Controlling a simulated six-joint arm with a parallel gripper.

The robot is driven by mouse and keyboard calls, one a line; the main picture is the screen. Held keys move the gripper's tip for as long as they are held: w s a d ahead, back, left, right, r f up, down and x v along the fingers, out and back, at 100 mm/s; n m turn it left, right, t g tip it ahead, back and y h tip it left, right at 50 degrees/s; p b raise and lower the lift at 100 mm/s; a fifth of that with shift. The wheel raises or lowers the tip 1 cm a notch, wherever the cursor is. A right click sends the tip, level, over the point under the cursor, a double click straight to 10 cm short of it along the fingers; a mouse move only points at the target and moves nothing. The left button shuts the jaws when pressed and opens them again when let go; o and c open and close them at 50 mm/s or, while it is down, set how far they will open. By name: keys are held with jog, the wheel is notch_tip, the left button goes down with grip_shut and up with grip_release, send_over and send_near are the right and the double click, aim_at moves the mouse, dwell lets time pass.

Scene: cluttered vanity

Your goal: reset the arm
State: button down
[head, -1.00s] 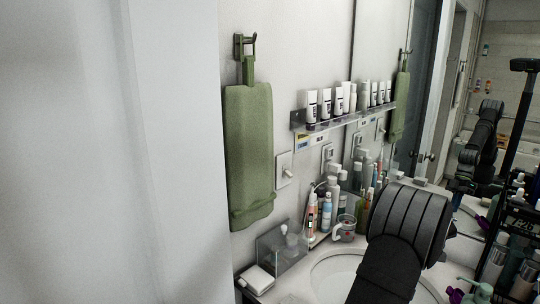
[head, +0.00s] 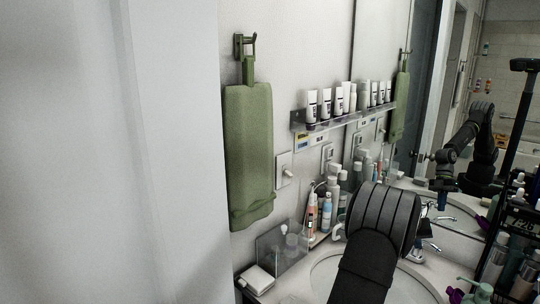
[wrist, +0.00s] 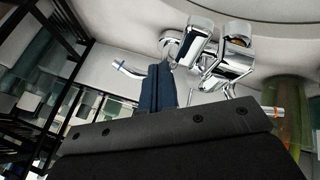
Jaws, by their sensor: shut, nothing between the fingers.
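My arm (head: 375,240) reaches over the sink in the head view, and its black links hide the gripper there. In the wrist view my gripper (wrist: 160,82) shows as dark blue fingers close together, shut with nothing between them. The chrome faucet (wrist: 228,62) is just beside and beyond the fingers in that view; I cannot tell the exact gap. The faucet's spout (head: 432,246) also shows in the head view, right of my arm.
The white sink (head: 325,275) lies below my arm. Several bottles (head: 326,212) stand behind it. A green towel (head: 249,150) hangs on the wall, and a shelf (head: 345,120) holds tubes. A black rack (head: 520,225) crowds the right.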

jog(key=a+r+m+g, duration=0.1)
jog(key=w+a+r+m, duration=0.1)
jog(key=m, duration=0.1)
jog(key=shift+w+a+r+g+h, duration=0.1)
jog(key=shift+w+a+g+h, duration=0.1)
jog(key=shift+a+g+h, duration=0.15)
dwell(0.4)
jog(key=shift+s+d+f+n+t+y, duration=0.2)
jog(key=shift+s+d+f+n+t, duration=0.25)
jog(key=shift+d+n, duration=0.4)
jog(key=shift+s+d+f+n+t+y, duration=0.3)
jog(key=shift+d+n+t, duration=0.25)
jog(key=shift+n, duration=0.55)
jog(key=shift+s+d+f+n+t+y, duration=0.15)
jog(key=shift+s+d+f+n+t, duration=0.35)
jog(key=shift+n, duration=0.45)
jog(key=shift+d+r, duration=0.15)
jog(key=shift+w, duration=0.1)
